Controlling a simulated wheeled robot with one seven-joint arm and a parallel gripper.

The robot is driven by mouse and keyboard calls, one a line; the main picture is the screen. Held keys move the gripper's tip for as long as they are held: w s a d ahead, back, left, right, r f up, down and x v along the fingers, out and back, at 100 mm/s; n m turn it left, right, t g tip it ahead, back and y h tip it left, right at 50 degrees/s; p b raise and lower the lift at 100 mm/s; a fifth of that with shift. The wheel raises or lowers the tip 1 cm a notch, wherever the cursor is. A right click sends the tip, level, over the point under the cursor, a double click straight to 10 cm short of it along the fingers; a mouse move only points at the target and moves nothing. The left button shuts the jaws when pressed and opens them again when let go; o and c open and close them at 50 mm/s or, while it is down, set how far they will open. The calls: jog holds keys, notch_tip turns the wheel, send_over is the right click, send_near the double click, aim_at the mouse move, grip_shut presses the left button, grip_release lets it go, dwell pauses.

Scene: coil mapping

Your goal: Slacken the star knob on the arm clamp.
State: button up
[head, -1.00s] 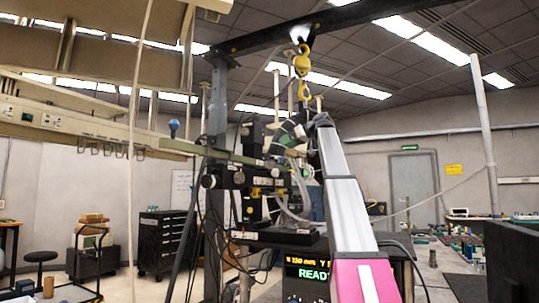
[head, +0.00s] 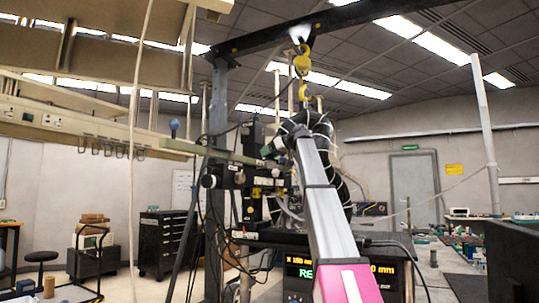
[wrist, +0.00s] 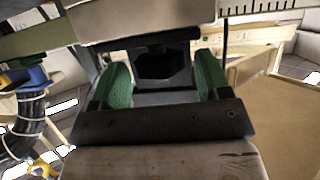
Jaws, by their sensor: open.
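In the wrist view my gripper (wrist: 163,78) is open, with one green-padded finger on each side. A dark, faceted knob (wrist: 160,64) shows between and beyond the fingers, under a dark bar. It looks like the star knob, but its lobes are not clear. I cannot tell whether either finger touches it. In the head view the green tip of my gripper (head: 270,149) is by the right end of a long pale-green arm (head: 215,153), beside the dark instrument stack (head: 240,178). The knob and clamp cannot be made out there.
A yellow hoist hook (head: 302,66) hangs from the dark overhead beam (head: 330,20) above my arm. Loose cables hang around the stack. A lit display (head: 300,262) is partly hidden behind my arm. A black drawer cabinet (head: 161,243) stands back left.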

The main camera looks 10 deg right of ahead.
jog(key=c, duration=0.9)
jog(key=shift+w+n+g+y, duration=0.15)
jog(key=shift+n+g+y, duration=0.15)
jog(key=shift+n+g, duration=0.5)
jog(key=o, duration=0.9)
jog(key=shift+y, duration=0.3)
